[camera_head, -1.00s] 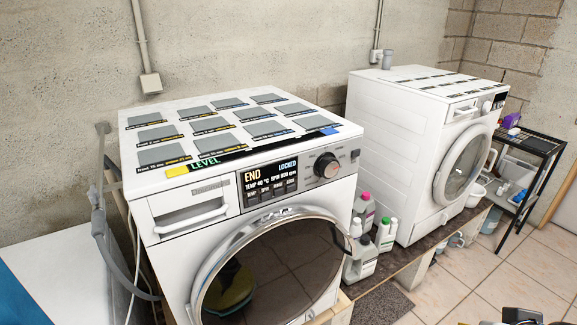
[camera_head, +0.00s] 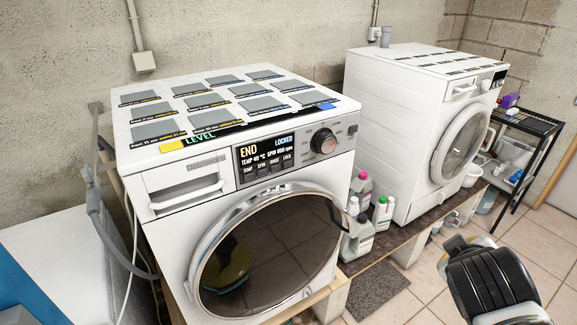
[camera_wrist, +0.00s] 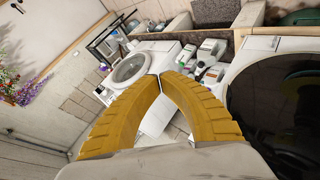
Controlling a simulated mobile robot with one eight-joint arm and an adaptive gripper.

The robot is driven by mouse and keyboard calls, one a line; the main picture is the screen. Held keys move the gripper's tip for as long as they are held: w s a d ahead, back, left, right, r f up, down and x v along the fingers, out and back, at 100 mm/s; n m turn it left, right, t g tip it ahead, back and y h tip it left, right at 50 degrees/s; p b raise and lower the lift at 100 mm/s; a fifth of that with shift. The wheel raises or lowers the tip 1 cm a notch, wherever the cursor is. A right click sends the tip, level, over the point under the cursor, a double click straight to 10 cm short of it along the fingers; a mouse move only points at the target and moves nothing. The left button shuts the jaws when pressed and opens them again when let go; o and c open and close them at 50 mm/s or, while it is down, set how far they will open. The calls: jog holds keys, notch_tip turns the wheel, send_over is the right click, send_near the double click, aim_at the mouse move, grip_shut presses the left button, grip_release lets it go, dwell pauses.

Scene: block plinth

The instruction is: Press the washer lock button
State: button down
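The near white washer (camera_head: 185,212) stands on a low bench, its round door shut. Its dark panel (camera_head: 265,153) reads "END", "LOCKED", "TEMP 40 °C" and "SPIN 800 rpm". Under the text is a row of small buttons. The lock button (camera_head: 287,161) is at the right end of that row, left of the round knob (camera_head: 323,141). In the wrist view, my gripper (camera_wrist: 160,79) has two yellow ribbed fingers with their tips together, holding nothing. It is apart from the washer. The near washer's dark door shows at the right of the wrist view; its lock button is not visible there.
A second white washer (camera_head: 405,130) stands to the right. Several detergent bottles (camera_head: 360,225) sit between the machines. A black shelf rack (camera_head: 530,130) is at the far right. The tiled floor (camera_head: 410,297) in front is partly clear. A grey hose (camera_head: 96,200) hangs at the left.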

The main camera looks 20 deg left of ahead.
aim_at(299, 157)
jog(key=w+a+r+n+t+y+b, duration=0.1)
jog(key=w+a+n+t, duration=0.25)
jog(key=a+n, duration=0.3)
jog(key=w+a+r+n+t+y+b, duration=0.1)
jog(key=w+a+r+n+t, duration=0.1)
jog(key=w+a+n, duration=0.4)
jog(key=s+a+n+t+y, duration=0.2)
jog(key=a+n+y, duration=0.3)
jog(key=a+n, duration=0.5)
jog(key=a+t, duration=0.1)
jog(key=a, duration=0.5)
jog(key=shift+s+a+b, duration=0.15)
jog(key=shift+s+b, duration=0.15)
jog(key=shift+s, duration=0.1)
jog(key=shift+n, duration=0.25)
jog(key=shift+w+a, duration=1.45)
jog(key=shift+a, duration=0.2)
jog(key=shift+w+a, duration=1.45)
jog(key=shift+a, duration=0.2)
jog(key=shift+w+a, duration=0.1)
jog(key=shift+a, duration=0.05)
jog(key=shift+w+a, duration=0.15)
jog(key=shift+a, duration=0.05)
